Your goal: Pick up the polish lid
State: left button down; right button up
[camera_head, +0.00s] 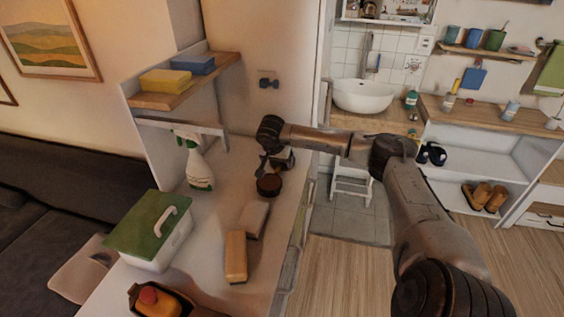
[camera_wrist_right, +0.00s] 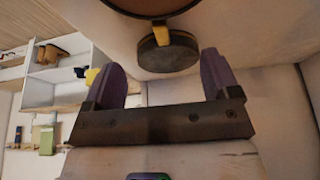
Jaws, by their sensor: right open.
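A dark round piece with a yellow strip, which looks like the polish lid (camera_wrist_right: 170,54), is in the right wrist view. It lies ahead of the gap between my right gripper's fingers (camera_wrist_right: 163,78), which are apart and empty. A larger brown round thing is cut off at the top edge there, close to the lid. In the head view a dark round tin (camera_head: 268,187) stands on the white counter (camera_head: 212,220). My right gripper (camera_head: 277,163) is just behind it, partly hidden by its own arm. I cannot make out the lid separately in the head view. My left gripper is out of view.
A white and green spray bottle (camera_head: 197,163) stands left of the tin. A grey block (camera_head: 254,217) and an orange-tan block (camera_head: 236,257) lie nearer. A green-lidded box (camera_head: 150,235) stands at left. A shelf (camera_head: 185,88) holds yellow and blue blocks.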

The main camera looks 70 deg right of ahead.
aim_at(278, 169)
jog(key=x, duration=0.2)
jog(key=a+b+x, duration=0.1)
jog(key=x, duration=0.1)
jog(key=shift+w+f, duration=0.15)
jog(key=shift+f, duration=0.1)
jog(key=shift+d+f, duration=0.3)
jog(key=shift+f, duration=0.05)
jog(key=c, duration=0.3)
grip_shut()
